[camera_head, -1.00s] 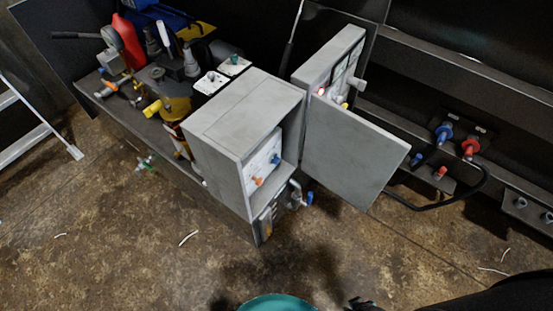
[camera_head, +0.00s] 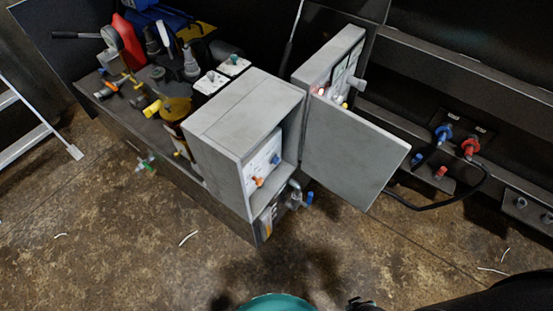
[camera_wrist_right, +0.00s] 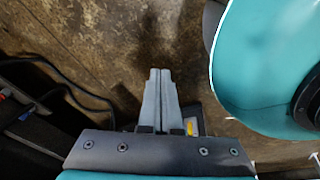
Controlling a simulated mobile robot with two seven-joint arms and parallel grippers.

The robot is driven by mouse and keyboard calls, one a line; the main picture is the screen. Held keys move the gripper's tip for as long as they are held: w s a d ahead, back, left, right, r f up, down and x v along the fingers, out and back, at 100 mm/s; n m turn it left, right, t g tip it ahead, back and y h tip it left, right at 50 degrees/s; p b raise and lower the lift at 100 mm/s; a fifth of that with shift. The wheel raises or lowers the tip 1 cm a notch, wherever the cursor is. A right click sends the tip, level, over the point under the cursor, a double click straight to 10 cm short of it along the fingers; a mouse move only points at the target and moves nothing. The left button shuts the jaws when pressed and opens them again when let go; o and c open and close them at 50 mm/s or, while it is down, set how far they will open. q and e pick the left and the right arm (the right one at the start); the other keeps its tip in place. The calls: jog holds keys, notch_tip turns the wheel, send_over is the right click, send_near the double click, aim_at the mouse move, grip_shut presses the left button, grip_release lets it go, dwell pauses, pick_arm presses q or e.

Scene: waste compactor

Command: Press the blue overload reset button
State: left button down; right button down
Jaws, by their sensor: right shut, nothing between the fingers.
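A grey open-fronted box (camera_head: 225,120) stands on the end of the dark bench. Inside it a white panel (camera_head: 262,163) carries a blue button-like knob (camera_head: 276,160) and an orange knob (camera_head: 258,181). I cannot read any label, so I cannot tell for sure that this blue knob is the overload reset button. My right gripper (camera_wrist_right: 160,72) is shut and empty in the right wrist view, pointing over the brown floor. My left gripper is not in view.
Blue (camera_head: 443,133) and red (camera_head: 470,147) connectors sit on the right rail. A blue-handled fitting (camera_head: 309,199) juts from under the box. The floor in front is mostly clear.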

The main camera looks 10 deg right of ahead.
aim_at(276, 160)
jog(key=shift+d, duration=0.15)
dwell(0.4)
